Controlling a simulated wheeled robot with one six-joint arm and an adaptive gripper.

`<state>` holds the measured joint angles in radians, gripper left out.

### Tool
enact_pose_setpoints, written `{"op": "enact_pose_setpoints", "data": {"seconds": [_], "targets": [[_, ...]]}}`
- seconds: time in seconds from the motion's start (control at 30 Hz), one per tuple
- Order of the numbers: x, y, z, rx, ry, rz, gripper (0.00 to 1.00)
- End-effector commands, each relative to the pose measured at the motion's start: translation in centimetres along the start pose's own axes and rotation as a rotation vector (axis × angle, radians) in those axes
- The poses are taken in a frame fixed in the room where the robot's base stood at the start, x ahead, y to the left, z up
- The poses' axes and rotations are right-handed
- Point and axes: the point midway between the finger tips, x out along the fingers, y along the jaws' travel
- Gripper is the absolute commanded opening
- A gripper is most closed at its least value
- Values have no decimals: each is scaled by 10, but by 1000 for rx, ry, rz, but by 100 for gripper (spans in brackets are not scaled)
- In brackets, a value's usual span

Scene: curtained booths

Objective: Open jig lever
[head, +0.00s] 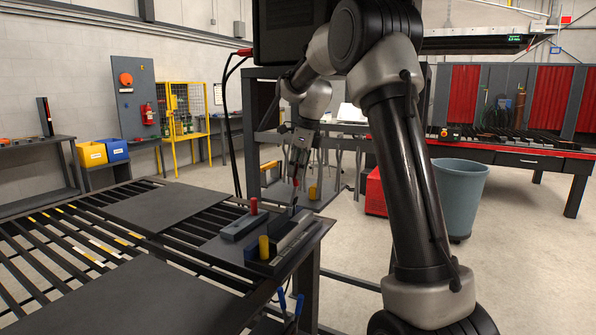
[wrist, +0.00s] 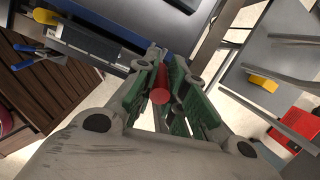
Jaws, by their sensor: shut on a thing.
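The jig (head: 290,243) is a dark grey block with a raised rail on the near right corner of the slatted table. My gripper (head: 296,178) is above the jig's far right end, pointing down. It is shut on the red lever handle (wrist: 160,84), which shows between the green finger pads of my gripper (wrist: 165,92) in the wrist view. The lever's lower part and pivot are hard to make out. A red-topped pin (head: 253,205) and a yellow pin (head: 264,247) stand on the fixture blocks left of my gripper.
The slatted table (head: 160,205) carries flat dark plates. Blue-handled tools (head: 290,300) hang at its near right side. A grey bin (head: 460,190) and a red box (head: 375,192) stand on the floor to the right. A dark frame is behind my gripper.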

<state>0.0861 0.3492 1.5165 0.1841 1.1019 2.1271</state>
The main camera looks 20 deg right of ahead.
Motion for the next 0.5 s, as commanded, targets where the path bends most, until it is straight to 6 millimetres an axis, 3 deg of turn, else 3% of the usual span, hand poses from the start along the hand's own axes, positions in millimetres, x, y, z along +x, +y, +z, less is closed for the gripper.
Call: {"op": "enact_pose_setpoints", "data": {"seconds": [0.03,0.13,0.3,0.5], "targets": [[0,0,1,0,-3,-2,16],[0,0,1,0,-3,-2,32],[-5,0,1,0,-3,-2,32],[-44,-1,1,-1,-6,-9,37]]}}
